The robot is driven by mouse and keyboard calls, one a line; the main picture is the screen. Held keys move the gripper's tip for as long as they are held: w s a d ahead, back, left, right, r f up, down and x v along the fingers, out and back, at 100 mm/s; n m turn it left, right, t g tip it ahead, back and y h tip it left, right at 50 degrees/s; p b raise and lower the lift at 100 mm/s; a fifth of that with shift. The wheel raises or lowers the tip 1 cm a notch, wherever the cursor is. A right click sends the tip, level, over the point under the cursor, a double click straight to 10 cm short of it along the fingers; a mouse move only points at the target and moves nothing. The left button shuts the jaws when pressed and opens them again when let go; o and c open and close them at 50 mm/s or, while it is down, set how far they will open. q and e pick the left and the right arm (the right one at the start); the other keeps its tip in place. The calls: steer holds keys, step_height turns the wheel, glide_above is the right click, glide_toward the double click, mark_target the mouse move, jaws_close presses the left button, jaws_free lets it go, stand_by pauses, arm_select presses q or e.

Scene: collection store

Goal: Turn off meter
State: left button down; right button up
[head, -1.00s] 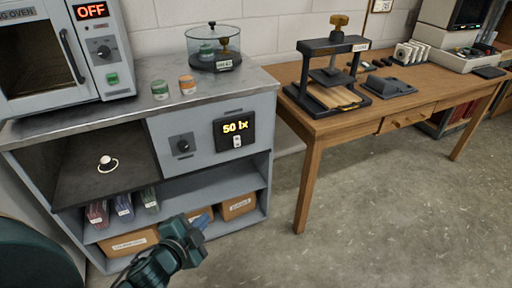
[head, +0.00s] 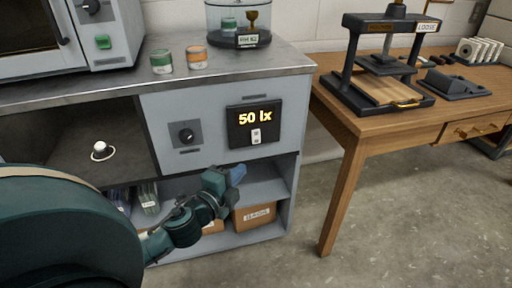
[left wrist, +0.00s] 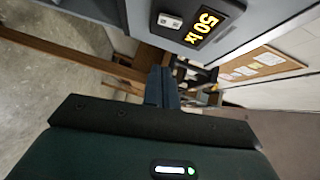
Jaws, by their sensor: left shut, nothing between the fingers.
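The meter (head: 241,121) is a black display on the grey cabinet front, reading "50 lx" in lit yellow digits. A small white switch (head: 255,136) sits below the digits. My left gripper (head: 236,173) is below the meter, in front of the cabinet's lower shelf, apart from the switch. Its blue fingers are shut and empty. In the left wrist view the meter (left wrist: 222,17) appears rotated near the top, with its switch (left wrist: 170,20) at the left, beyond the shut left gripper fingers (left wrist: 162,85). My right gripper is not in view.
A dark knob (head: 186,135) is on the panel left of the meter. Above is the metal worktop (head: 110,88) with two small jars. A wooden table (head: 350,130) bearing a press stands to the right. Floor (head: 420,210) in front of the table is clear.

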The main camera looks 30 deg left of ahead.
arm_select(q)
steer(key=b, duration=0.1)
glide_toward(256, 137)
steer(key=w+d+f, duration=0.1)
steer(key=w+d, duration=0.3)
steer(key=w+a, duration=0.1)
steer(key=w+a+b, duration=0.1)
steer(key=a, duration=0.1)
steer(key=shift+w+a+f, duration=0.2)
steer(key=shift+w+f, duration=0.15)
steer(key=shift+f, duration=0.05)
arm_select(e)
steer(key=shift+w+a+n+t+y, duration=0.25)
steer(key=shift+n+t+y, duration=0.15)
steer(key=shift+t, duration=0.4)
